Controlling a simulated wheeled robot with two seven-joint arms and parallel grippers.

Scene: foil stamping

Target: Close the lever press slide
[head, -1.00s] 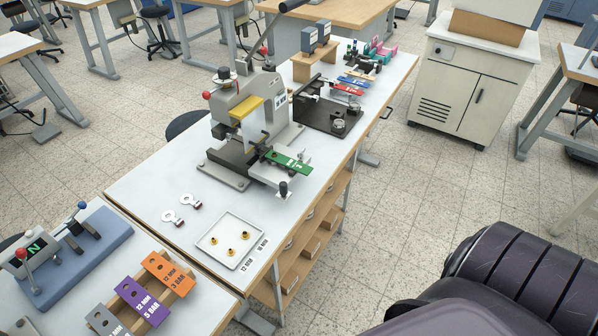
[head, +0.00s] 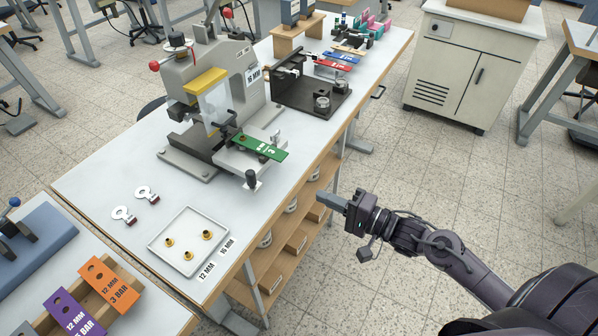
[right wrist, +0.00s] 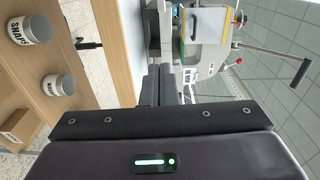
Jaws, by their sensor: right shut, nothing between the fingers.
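The grey lever press (head: 205,85) stands on the white-topped bench, with a yellow guard over a clear shield. Its slide (head: 232,160) sticks out toward the bench's front edge and carries a green strip (head: 259,147). A black knob (head: 251,179) stands at the slide's outer end. My right gripper (head: 332,202) is shut and empty, off the front edge, to the right of the knob and apart from it. In the right wrist view the shut fingers (right wrist: 162,84) point toward the press (right wrist: 203,25). My left gripper is not in view.
A white tray (head: 158,246) with brass pieces lies near the front edge. Two metal tags (head: 135,204) lie left of it. A black fixture (head: 322,97) stands behind the slide. Shelves with jars and boxes (head: 302,238) sit under the bench.

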